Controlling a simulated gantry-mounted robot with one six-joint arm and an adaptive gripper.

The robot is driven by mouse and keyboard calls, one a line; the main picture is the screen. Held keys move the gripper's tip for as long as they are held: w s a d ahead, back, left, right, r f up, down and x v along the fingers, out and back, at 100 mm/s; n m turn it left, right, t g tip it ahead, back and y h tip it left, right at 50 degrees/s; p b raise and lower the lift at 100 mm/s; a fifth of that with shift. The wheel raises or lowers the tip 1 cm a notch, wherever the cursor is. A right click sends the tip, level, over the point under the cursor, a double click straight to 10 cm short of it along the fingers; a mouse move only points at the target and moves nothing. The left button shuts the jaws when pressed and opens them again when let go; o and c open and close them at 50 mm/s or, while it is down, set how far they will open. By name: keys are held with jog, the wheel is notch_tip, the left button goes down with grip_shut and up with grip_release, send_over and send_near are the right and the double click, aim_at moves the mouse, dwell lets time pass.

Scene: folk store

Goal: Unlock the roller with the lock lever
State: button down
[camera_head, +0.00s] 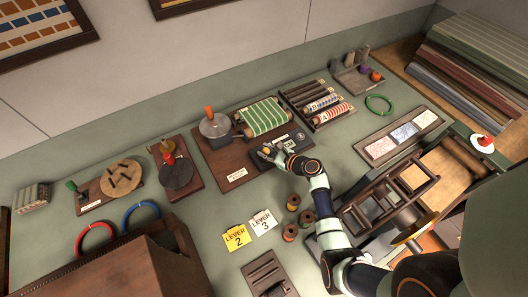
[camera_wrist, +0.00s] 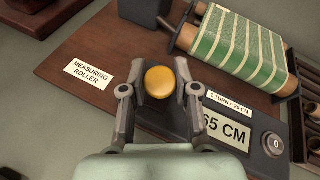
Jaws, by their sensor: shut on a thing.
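The measuring roller station (camera_head: 222,171) is a dark wooden board with a label reading "MEASURING ROLLER" (camera_wrist: 88,73). On it lies the roller (camera_head: 264,118), wrapped in green and white striped cloth; it also shows in the wrist view (camera_wrist: 236,42). A yellow-orange rounded knob (camera_wrist: 160,82), which looks like the lock lever's end, sits between my fingertips. My gripper (camera_head: 268,153) is over the front of the board, and in the wrist view its two fingers (camera_wrist: 159,95) are closed around the knob. The lever's shaft below the knob is hidden.
A dark counter box reading "65 CM" (camera_wrist: 228,128) with a small dial (camera_wrist: 275,142) is right beside my gripper. A crank disc with an orange handle (camera_head: 214,125) stands at the board's left. A rack of rolls (camera_head: 312,97) is to the right. Spools (camera_head: 292,203) and lever cards (camera_head: 236,238) lie in front.

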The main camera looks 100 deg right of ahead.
jog(key=c, duration=0.8)
grip_release()
jog(key=shift+c, duration=0.2)
jog(key=v, duration=0.7)
jog(key=shift+s+a, duration=0.15)
jog(key=shift+a, duration=0.05)
jog(key=shift+a+r, duration=0.1)
